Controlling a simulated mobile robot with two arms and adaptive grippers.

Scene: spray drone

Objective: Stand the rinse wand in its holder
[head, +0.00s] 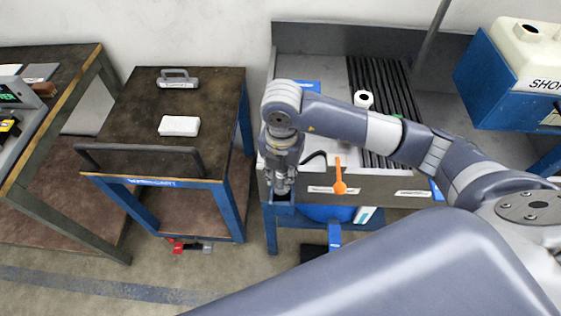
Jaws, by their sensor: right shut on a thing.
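My right gripper (281,188) points down at the front left corner of the grey sink bench (372,187). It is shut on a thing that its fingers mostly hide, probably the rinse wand. A blue square piece (284,209), perhaps the holder, sits just below the fingertips at the bench's front. I cannot tell whether the held thing is inside it, above it or in front of it. A black curved piece (315,156) shows just right of the gripper; I cannot tell whether it belongs to the wand. My left gripper is out of view.
An orange spoon-shaped piece (340,180) hangs at the bench front. A white roll (363,99) stands by the dark drain slats (395,92). Left is a blue-legged cart (130,116) with a white block (179,126). A white tank (528,50) is at the right.

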